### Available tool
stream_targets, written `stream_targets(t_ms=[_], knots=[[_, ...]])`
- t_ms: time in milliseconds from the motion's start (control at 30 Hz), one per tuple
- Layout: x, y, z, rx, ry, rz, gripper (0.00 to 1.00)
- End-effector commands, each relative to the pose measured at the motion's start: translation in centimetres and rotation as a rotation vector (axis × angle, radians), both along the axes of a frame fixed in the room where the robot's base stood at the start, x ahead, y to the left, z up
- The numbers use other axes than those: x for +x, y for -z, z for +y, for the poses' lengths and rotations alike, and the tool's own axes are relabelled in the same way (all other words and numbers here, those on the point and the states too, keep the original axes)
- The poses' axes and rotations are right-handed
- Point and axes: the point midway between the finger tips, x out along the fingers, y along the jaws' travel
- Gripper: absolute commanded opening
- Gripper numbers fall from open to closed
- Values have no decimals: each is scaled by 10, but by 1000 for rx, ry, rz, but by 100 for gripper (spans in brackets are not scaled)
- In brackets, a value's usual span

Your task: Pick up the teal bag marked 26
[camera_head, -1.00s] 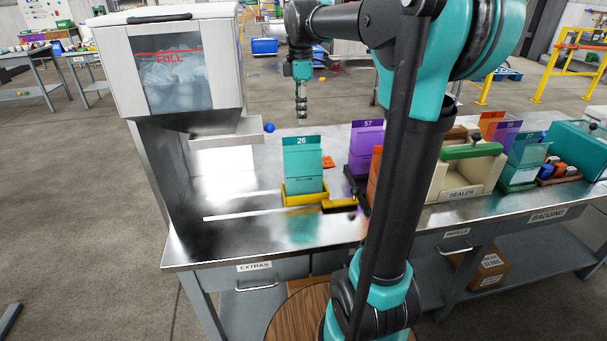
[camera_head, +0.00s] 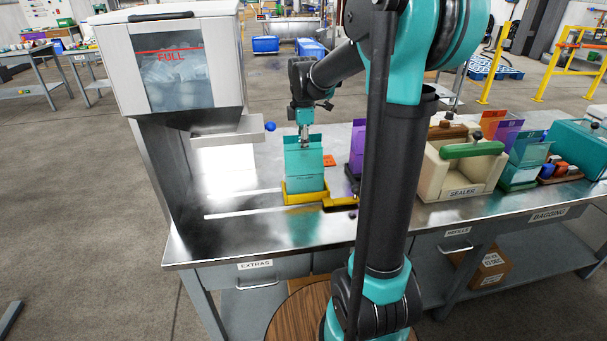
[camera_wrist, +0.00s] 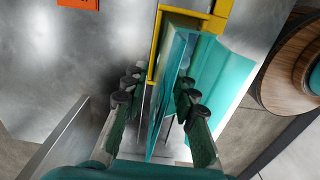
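The teal bag (camera_head: 304,172) stands upright in a yellow holder (camera_head: 306,197) on the steel table. Its number 26, readable a second ago, is now covered by my gripper in the head view. My gripper (camera_head: 304,143) points down at the bag's top edge. In the wrist view the fingers of my gripper (camera_wrist: 155,97) are apart, one on each side of the bag (camera_wrist: 172,85). The right finger looks close to the bag; I cannot tell whether it touches. The yellow holder (camera_wrist: 156,45) shows beyond the fingertips.
An ice dispenser (camera_head: 180,65) with a tray stands left of the bag. A purple bag (camera_head: 356,150) stands to the right, partly behind my arm. A sealer (camera_head: 462,170) is farther right. Bare table lies left of the holder.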

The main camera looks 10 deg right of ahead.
Motion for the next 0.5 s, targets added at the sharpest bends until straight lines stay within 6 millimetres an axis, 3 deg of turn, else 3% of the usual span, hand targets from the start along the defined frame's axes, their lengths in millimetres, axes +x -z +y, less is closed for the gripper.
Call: stream_targets(t_ms=[267,500], knots=[[0,4,0,0,0,0,28],[0,4,0,0,0,0,0]])
